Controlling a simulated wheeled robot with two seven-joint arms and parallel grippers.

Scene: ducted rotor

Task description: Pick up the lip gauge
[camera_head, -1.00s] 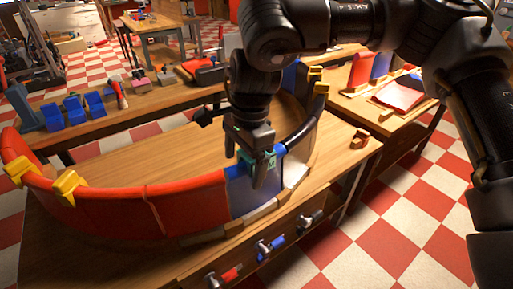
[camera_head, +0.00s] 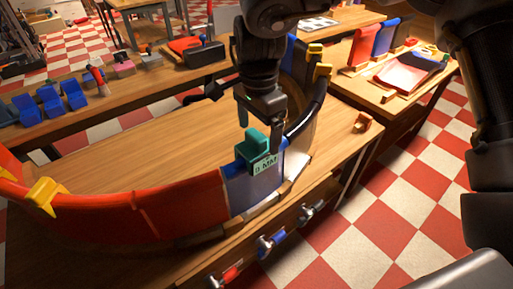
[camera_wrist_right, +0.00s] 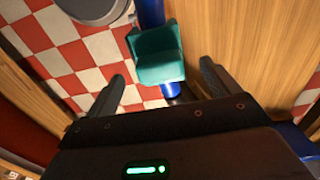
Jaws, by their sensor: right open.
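The lip gauge (camera_head: 257,150) is a small teal block with a pale label. It sits on the upper edge of the blue section (camera_head: 240,192) of the curved duct wall. My right gripper (camera_head: 260,124) is open just above and behind it, with the fingers pointing down. In the right wrist view the gauge (camera_wrist_right: 158,55) shows beyond the open fingers, roughly centred between them. Nothing is held. I cannot tell whether a fingertip touches the gauge. My left gripper is not in view.
The curved wall continues as red panels (camera_head: 120,210) with a yellow clamp (camera_head: 45,195) at left and another yellow clamp (camera_head: 322,70) at right. The wooden bench top (camera_head: 150,150) inside the curve is bare. Handles (camera_head: 270,243) stick out along the bench front.

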